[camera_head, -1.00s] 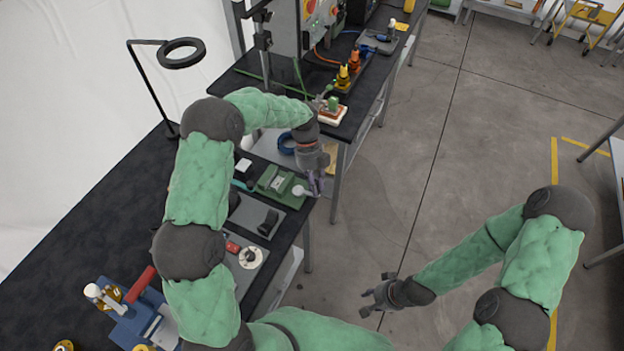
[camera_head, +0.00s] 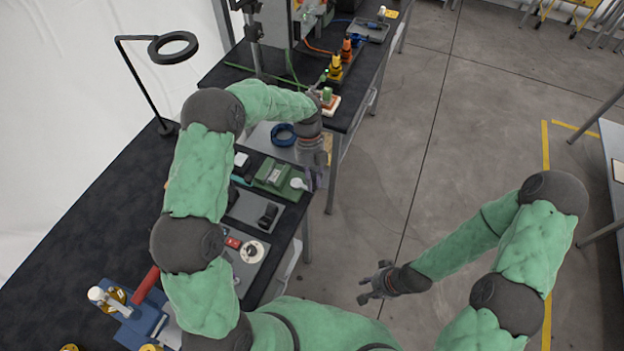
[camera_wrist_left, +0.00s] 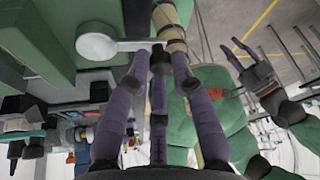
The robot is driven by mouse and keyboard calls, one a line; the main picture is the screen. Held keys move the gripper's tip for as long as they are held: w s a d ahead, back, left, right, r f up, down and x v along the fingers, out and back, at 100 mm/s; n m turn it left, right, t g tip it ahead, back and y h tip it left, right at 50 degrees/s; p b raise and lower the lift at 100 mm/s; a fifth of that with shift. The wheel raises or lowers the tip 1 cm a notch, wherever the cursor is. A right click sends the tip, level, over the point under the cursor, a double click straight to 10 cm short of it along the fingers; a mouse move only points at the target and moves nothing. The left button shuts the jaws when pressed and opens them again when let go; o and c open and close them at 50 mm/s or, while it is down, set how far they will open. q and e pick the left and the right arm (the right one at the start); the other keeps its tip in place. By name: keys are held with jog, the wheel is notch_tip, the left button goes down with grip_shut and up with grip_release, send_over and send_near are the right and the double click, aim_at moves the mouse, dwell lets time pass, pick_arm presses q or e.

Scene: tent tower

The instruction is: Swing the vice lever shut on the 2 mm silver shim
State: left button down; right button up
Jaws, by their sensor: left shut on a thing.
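The green vice (camera_head: 272,177) stands near the edge of the dark bench. Its pale lever (camera_head: 299,184) has a round end and sits on the vice's right side. In the left wrist view the lever's round end (camera_wrist_left: 95,43) and bar run to my left fingertips (camera_wrist_left: 160,58), which are closed around the bar's far end. In the head view my left gripper (camera_head: 314,178) is just right of the lever, beyond the bench edge. A small light piece shows on the vice, but I cannot tell whether it is the silver shim. My right gripper (camera_head: 370,287) is open and empty above the floor.
A grey tray (camera_head: 248,212) with a black part lies in front of the vice. A blue ring (camera_head: 284,135) lies behind it. A ring lamp (camera_head: 173,47) stands at the back left. A blue device with a red handle (camera_head: 146,284) is at the lower left.

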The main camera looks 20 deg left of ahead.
pick_arm(q)
jog(key=c, duration=1.1)
grip_release()
jog(key=shift+s+d, duration=0.1)
jog(key=shift+r, duration=0.1)
jog(key=v, duration=1.2)
jog(key=shift+f, duration=0.2)
